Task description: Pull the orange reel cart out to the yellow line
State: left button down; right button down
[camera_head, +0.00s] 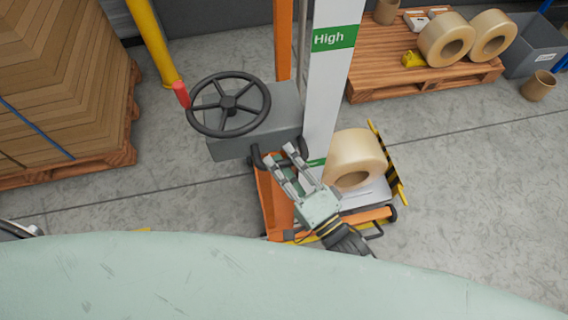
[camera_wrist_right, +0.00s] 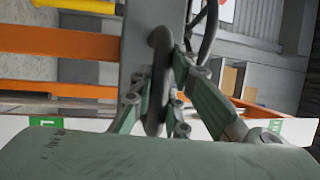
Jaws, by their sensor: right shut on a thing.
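The orange reel cart (camera_head: 270,200) stands on the floor in front of me, with a tan reel (camera_head: 356,153) on its low deck. A black handle (camera_head: 257,158) sits below a grey box on the cart. My right gripper (camera_head: 285,156) reaches up to this handle. In the right wrist view its fingers (camera_wrist_right: 163,92) close on both sides of the dark handle bar (camera_wrist_right: 158,60). A small yellow strip (camera_head: 143,230) shows at the edge of my body; I cannot tell whether it is the yellow line.
A grey box with a black handwheel (camera_head: 228,103) and a white post marked High (camera_head: 333,60) rise by the cart. Stacked cardboard on a pallet (camera_head: 122,148) stands left. A yellow post (camera_head: 152,40) and a pallet with reels (camera_head: 380,84) stand behind.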

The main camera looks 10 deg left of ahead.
jog(key=shift+w+a+f, duration=0.1)
jog(key=shift+w+a, duration=0.15)
jog(key=shift+w, duration=0.35)
jog(key=shift+w+a+f, duration=0.1)
jog(key=shift+w+a, duration=0.15)
jog(key=shift+w, duration=0.35)
jog(key=c, duration=2)
grip_release()
jog(key=shift+s, duration=0.1)
jog(key=o, duration=0.3)
jog(key=shift+s+d+r, duration=0.2)
jog(key=shift+s+d, duration=0.05)
jog(key=shift+s, duration=0.05)
jog(key=shift+w, duration=0.1)
jog(key=shift+a, duration=0.1)
jog(key=v, duration=1.2)
jog(key=shift+f, duration=0.1)
